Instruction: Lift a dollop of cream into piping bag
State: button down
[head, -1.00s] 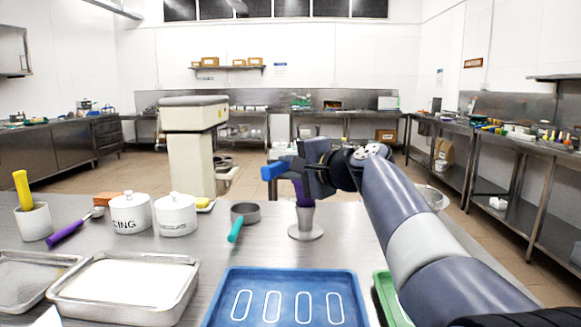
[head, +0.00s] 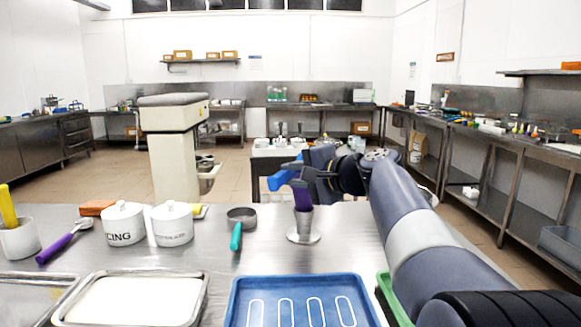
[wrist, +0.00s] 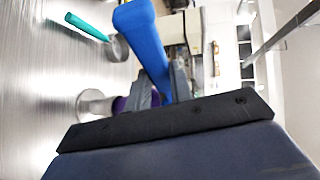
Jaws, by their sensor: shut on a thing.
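My gripper (head: 310,172) is shut on a blue-handled tool (head: 281,178), held above the table. In the wrist view the blue handle (wrist: 142,35) runs up between the fingers; its working end is hidden. A purple piping bag (head: 302,196) stands in a metal holder (head: 304,229), just below and close to my gripper. In the wrist view the bag (wrist: 118,104) shows partly behind the finger, beside the holder (wrist: 95,103). I cannot tell whether tool and bag touch. A shallow metal tray (head: 135,300) at front left has a smooth white filling. No separate dollop of cream shows.
A small pan (head: 242,214) with a teal handle lies left of the holder. Two white lidded pots (head: 123,226), a purple-handled scoop (head: 65,241) and a cup (head: 18,238) stand farther left. A blue tray (head: 300,300) lies in front, with a green tray edge (head: 391,297) beside it.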

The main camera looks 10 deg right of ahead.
jog(key=shift+w+a+r+g+h+p, duration=0.15)
jog(key=shift+r+g+h+p, duration=0.4)
jog(key=shift+p, duration=1.95)
jog(key=g+h+p, duration=0.1)
jog(key=p, duration=0.5)
jog(key=shift+r+n+g, duration=0.35)
jog(key=shift+n, duration=0.05)
jog(key=p, duration=0.3)
jog(key=shift+w+a+r+g+h, duration=0.1)
jog(key=shift+a+g+h, duration=0.05)
jog(key=shift+g+h, duration=0.2)
jog(key=p, duration=0.3)
jog(key=g+h+p, duration=0.1)
jog(key=p, duration=0.2)
jog(key=g+h+p, duration=0.1)
jog(key=p, duration=0.2)
jog(key=shift+w+a+r+n, duration=0.2)
jog(key=shift+a+r+n, duration=0.1)
jog(key=shift+n, duration=0.1)
jog(key=p, duration=0.3)
jog(key=g+h+p, duration=0.1)
jog(key=p, duration=0.2)
jog(key=g+h+p, duration=0.1)
jog(key=p, duration=0.2)
jog(key=shift+w+a+r, duration=0.3)
